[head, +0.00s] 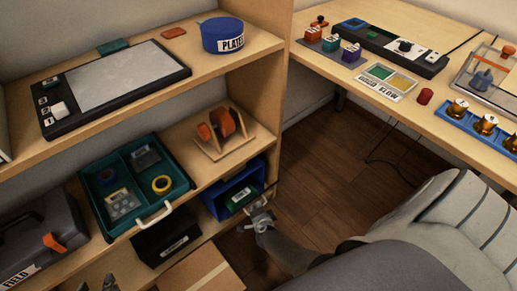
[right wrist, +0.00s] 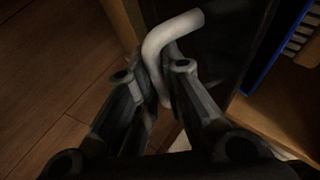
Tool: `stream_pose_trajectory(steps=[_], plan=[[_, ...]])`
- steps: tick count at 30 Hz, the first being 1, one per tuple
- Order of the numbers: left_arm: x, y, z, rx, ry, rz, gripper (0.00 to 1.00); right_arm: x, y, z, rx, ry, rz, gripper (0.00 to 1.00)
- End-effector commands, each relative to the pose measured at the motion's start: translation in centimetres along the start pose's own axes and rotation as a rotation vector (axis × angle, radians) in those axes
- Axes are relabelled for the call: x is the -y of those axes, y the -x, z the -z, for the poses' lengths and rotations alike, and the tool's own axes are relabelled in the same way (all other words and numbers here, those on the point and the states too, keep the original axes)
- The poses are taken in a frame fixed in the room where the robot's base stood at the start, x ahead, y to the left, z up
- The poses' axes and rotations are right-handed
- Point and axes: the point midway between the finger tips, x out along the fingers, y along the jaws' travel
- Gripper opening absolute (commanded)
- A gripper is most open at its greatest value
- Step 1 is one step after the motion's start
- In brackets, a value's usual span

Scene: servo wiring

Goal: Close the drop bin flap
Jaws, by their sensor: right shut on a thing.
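The blue bin (head: 222,205) stands on the lower shelf, with a labelled green item inside. A pale handle (head: 257,203) shows at its front right. My right gripper (head: 261,218) is at this handle. In the right wrist view, my right gripper (right wrist: 155,85) is shut on the curved white handle (right wrist: 172,36), its fingers on either side of the bar. A dark panel (right wrist: 222,45) lies behind the handle, and a blue edge (right wrist: 278,45) shows beyond it. How far the flap stands open is hard to tell. My left gripper (head: 97,284) shows only its parted tips at the bottom edge.
The shelf's upright edge (head: 272,125) is close by. Wooden floor (head: 325,180) is open to the right.

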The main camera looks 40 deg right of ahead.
Motion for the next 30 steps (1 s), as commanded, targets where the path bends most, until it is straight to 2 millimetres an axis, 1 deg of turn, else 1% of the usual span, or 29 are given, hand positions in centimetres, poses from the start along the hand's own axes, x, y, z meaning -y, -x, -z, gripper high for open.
stream_pose_trajectory(steps=[1, 9, 18, 24, 30], plan=[[0.1, 0.3, -0.5, 0.031, 0.0, 0.002, 0.4, 0.5, 0.1, -0.3, 0.005, -0.001, 0.002, 0.0], [0.5, 1.3, -3.8, 0.189, 0.004, 0.01, 0.4, 1.8, -0.1, -0.4, 0.004, -0.003, 0.003, 0.0], [0.8, 2.6, -6.6, 0.328, 0.008, 0.018, 0.4, 3.8, -0.7, -0.6, 0.005, -0.004, 0.002, 0.0], [0.9, 3.2, -7.6, 0.378, 0.009, 0.02, 0.4, 5.5, -1.4, -0.9, 0.004, -0.003, 0.003, 0.0], [0.9, 3.3, -7.8, 0.39, 0.01, 0.021, 0.4, 6.4, -2.0, -1.0, 0.003, -0.001, 0.002, 0.0]])
